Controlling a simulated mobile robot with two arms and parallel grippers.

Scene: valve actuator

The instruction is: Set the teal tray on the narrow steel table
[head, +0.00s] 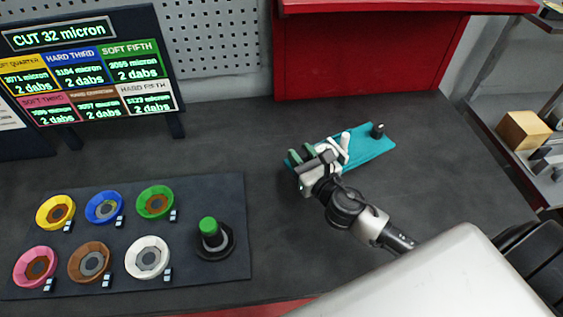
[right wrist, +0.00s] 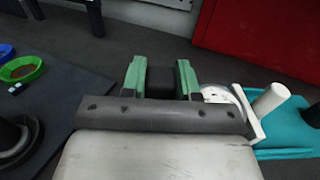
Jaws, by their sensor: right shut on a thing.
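The teal tray (head: 372,145) lies on the dark bench at the middle right; it also shows in the right wrist view (right wrist: 290,138). A black knob (head: 377,130) stands at its far right end. My right gripper (head: 304,156), with green fingers, is at the tray's left end. In the right wrist view its fingers (right wrist: 161,80) are closed on a dark block, which looks like the tray's other grip. A white upright piece (head: 345,139) is on the tray beside the gripper. A steel surface (head: 492,146) at the right edge looks like the narrow steel table. My left gripper is out of view.
A cardboard box (head: 525,130) and small dark items occupy the steel surface. A dark mat (head: 210,275) with several coloured rings and a green-topped post (head: 209,232) lies at left. A sign board (head: 90,70) and red cabinet (head: 360,55) stand behind. The bench centre is clear.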

